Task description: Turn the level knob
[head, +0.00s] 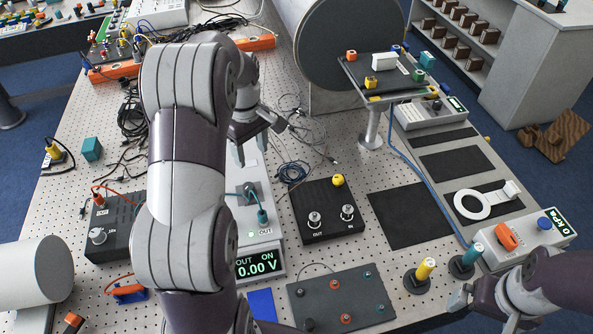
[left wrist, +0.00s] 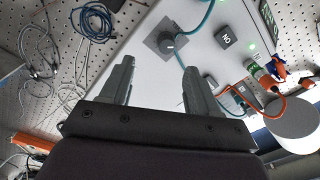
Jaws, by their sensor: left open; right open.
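The level knob (left wrist: 168,43) is a small dark round knob with a pale mark, on a grey square plate on the pale instrument box. In the head view the knob (head: 250,189) shows small beside my left arm. The box (head: 274,238) has a lit display reading "OUT ON" and 0.00 V. My left gripper (head: 260,140) is open and empty over the far part of the box. In the left wrist view its fingertips (left wrist: 158,66) point toward the knob, apart from it. My right gripper (head: 484,302) is open at the lower right, far from the knob.
A teal cable and plug (head: 262,215) are close to the knob. A black box with two fittings (head: 330,211) stands right of the instrument. A dark box with a knob (head: 110,233) is at left. Loose cables (head: 292,172) lie behind. My left arm hides much of the table.

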